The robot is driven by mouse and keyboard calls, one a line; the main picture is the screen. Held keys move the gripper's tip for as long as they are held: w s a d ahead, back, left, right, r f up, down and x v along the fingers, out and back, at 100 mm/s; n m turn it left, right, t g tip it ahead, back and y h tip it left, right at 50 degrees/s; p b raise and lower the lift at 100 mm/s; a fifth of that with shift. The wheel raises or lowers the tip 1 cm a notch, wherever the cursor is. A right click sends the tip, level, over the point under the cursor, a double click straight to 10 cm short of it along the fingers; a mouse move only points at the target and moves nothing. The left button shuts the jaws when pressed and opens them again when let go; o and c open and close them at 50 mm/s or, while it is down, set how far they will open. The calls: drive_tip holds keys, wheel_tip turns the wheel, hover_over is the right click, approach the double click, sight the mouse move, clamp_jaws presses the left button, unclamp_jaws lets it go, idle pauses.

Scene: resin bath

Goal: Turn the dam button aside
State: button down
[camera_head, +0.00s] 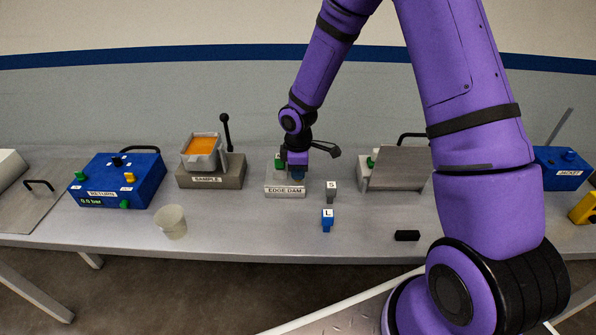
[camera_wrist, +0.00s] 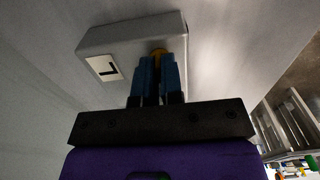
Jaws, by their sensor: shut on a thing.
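The grey edge dam box (camera_head: 285,190) stands on the table near the middle of the head view, with a white "EDGE DAM" label on its front. A green part (camera_head: 279,161) shows on its left. My gripper (camera_head: 299,173) reaches down over the right part of the box.
A grey block marked S (camera_head: 331,190) and a blue block marked L (camera_head: 327,220) stand right of the box. The sample unit (camera_head: 210,180) is to the left, with a cup (camera_head: 171,222) in front. A grey plate (camera_head: 398,168) stands to the right.

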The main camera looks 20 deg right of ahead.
drive_tip(key=c, duration=1.3)
unclamp_jaws()
drive_tip(key=shift+o, duration=0.2)
drive_tip(key=shift+r, duration=0.1)
wheel_tip(320, 180, up, 11)
drive_tip(key=shift+f, duration=0.2)
drive_tip(key=shift+r, duration=0.1)
